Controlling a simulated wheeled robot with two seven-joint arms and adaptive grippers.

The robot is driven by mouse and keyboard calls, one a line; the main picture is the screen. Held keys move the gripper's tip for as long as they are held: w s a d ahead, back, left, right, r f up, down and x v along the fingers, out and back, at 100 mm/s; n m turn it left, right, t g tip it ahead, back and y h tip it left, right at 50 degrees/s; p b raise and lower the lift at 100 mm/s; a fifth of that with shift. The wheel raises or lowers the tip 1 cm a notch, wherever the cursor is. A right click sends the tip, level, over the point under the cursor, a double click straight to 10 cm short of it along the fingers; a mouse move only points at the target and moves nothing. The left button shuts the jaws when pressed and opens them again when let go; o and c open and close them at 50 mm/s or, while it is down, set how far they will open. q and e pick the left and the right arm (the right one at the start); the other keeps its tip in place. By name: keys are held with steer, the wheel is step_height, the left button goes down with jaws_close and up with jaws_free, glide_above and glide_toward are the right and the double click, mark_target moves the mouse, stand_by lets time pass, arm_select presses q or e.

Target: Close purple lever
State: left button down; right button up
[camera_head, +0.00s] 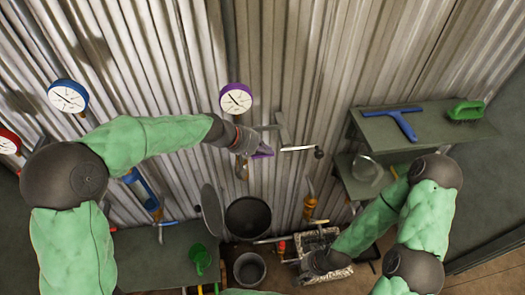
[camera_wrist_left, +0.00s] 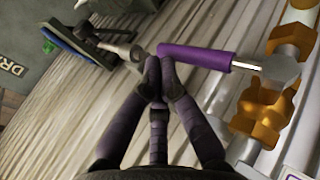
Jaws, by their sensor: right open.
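The purple lever (camera_head: 262,153) is on a valve below the purple-rimmed gauge (camera_head: 236,98). In the left wrist view the lever's purple handle (camera_wrist_left: 195,56) lies roughly crosswise, joined by a thin metal rod to a brass valve body (camera_wrist_left: 268,108). My left gripper (camera_wrist_left: 158,72) has its dark fingers drawn together, with the tips at the free end of the handle. I cannot tell whether they touch it.
A blue gauge (camera_head: 68,96) and a red gauge (camera_head: 8,142) hang at the left. A blue lever (camera_head: 143,184) is below the blue gauge. Shelves (camera_head: 440,125) at the right hold a blue squeegee (camera_head: 396,117) and green brush (camera_head: 466,110).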

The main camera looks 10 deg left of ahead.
arm_select(q)
steer(key=shift+d+f+b, duration=0.15)
steer(key=shift+f+b, duration=0.15)
arm_select(e)
steer(key=shift+f, duration=0.5)
arm_select(q)
steer(key=shift+s, duration=0.1)
step_height(320, 180, up, 14)
steer(key=s+p, duration=0.2)
steer(key=shift+s+d, duration=0.2)
steer(key=shift+d, duration=0.15)
arm_select(e)
steer(key=shift+s+d+r, duration=0.1)
steer(key=shift+s+r, duration=0.2)
steer(key=shift+r, duration=0.35)
steer(key=shift+s+d+r, duration=0.1)
steer(key=shift+s+r, duration=0.2)
steer(key=shift+r, duration=0.3)
